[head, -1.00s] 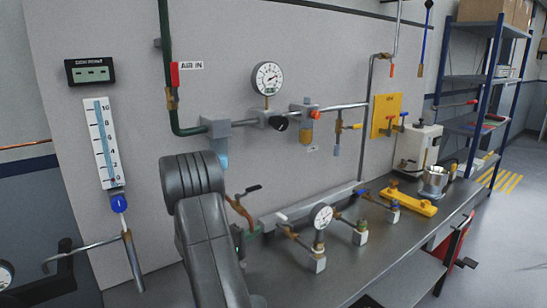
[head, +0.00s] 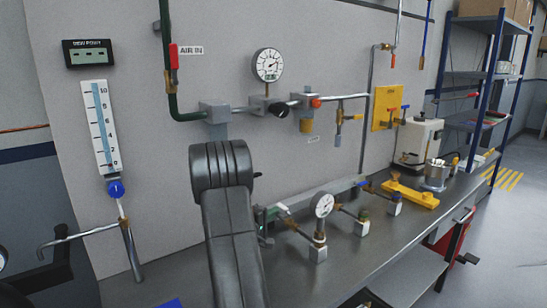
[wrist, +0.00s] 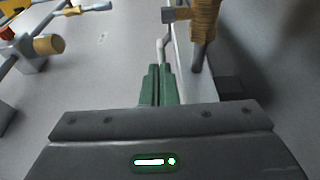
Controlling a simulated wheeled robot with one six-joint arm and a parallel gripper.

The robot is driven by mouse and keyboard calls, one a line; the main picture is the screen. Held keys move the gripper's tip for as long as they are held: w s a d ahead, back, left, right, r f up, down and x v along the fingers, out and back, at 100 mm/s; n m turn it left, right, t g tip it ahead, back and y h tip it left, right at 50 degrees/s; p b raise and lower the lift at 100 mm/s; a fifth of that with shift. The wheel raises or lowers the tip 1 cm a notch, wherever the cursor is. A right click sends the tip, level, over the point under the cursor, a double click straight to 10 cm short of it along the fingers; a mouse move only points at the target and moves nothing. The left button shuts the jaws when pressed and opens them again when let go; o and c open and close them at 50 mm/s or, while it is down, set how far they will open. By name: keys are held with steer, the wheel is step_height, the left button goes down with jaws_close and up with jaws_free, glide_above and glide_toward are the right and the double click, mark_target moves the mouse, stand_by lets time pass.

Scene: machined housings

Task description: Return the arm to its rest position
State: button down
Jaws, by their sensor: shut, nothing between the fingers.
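My gripper (wrist: 158,86) shows in the wrist view as two green fingers side by side, closed together with nothing between them. Below them is the dark wrist body with a green-lit indicator. In the head view my dark grey arm stands in front of the bench, raised, and hides most of the gripper. In the wrist view a brass fitting (wrist: 204,20) and a metal pipe lie beyond the fingertips, apart from them as far as I can tell.
The grey bench (head: 345,262) carries a small gauge (head: 323,205), valves and a yellow bar (head: 412,194). A large gauge (head: 268,65) and piping are on the wall panel. A level column (head: 101,127) stands left. Blue shelving (head: 487,75) is at the right.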

steer(key=shift+s+f+n+t+y+b, duration=0.2)
steer(key=shift+n+t+y+b, duration=0.25)
steer(key=shift+b, duration=0.6)
steer(key=shift+s+f+n+t+y+b, duration=0.1)
steer(key=shift+s+n+t+y+b, duration=0.35)
steer(key=shift+b, duration=0.6)
steer(key=s+a+r+p, duration=0.1)
steer(key=s+a, duration=0.3)
steer(key=s, duration=0.9)
steer(key=shift+s+r+g, duration=0.15)
steer(key=shift+s+g, duration=0.05)
steer(key=shift+g, duration=0.1)
